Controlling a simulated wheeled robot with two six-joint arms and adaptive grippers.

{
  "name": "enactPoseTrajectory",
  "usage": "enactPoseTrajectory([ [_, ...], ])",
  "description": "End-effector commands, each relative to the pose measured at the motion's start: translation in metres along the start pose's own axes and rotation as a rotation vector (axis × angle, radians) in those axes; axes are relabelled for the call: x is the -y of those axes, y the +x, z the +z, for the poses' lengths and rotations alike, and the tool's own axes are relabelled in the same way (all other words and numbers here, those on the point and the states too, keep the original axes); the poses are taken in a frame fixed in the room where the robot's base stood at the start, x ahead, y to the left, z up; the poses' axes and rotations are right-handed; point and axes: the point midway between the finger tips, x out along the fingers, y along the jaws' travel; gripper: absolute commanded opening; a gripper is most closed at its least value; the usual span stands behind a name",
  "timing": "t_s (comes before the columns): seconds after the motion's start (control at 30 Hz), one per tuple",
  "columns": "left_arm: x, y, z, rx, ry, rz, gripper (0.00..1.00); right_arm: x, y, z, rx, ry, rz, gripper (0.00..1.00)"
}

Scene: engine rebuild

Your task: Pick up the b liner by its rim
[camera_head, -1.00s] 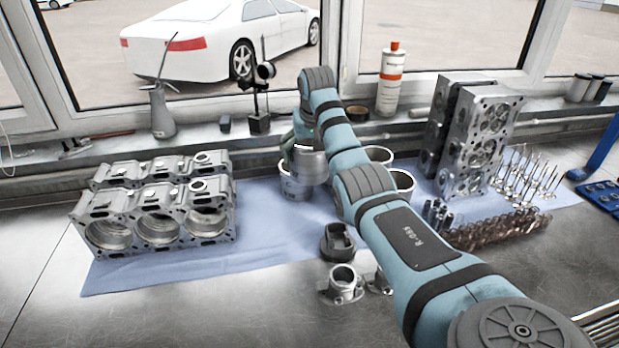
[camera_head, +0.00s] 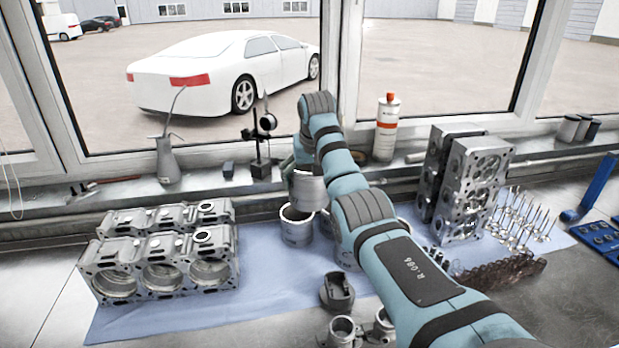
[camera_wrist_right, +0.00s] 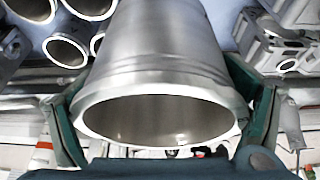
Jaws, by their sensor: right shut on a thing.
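A metal cylinder liner (camera_head: 311,189) hangs from my right gripper (camera_head: 303,165) in the head view, above the other liners. In the right wrist view it fills the middle as a bright cylinder (camera_wrist_right: 160,60) with its open rim toward the camera. The green fingers of my right gripper (camera_wrist_right: 158,100) stand on both sides of that rim and are shut on it. I cannot read a letter on this liner. Another liner (camera_head: 297,230) stands upright on the blue cloth just below it. More liners are partly hidden behind my right arm. My left gripper is not in view.
The engine block (camera_head: 160,262) is on the left of the blue cloth (camera_head: 262,290). Cylinder heads (camera_head: 470,190) and valves (camera_head: 522,218) are at the right. A dark piston (camera_head: 337,291) stands in front. A stand (camera_head: 260,165) and a spray can (camera_head: 386,130) are behind, on the sill.

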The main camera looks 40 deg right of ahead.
Motion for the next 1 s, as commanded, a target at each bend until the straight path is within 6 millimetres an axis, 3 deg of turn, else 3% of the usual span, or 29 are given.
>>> enactPoseTrajectory([
  [0.7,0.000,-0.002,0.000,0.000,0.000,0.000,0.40,0.000,-0.046,-0.019,-0.003,0.001,-0.002,0.47],
  [1.0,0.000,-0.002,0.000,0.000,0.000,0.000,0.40,0.000,-0.048,-0.020,-0.003,0.000,-0.001,0.47],
])
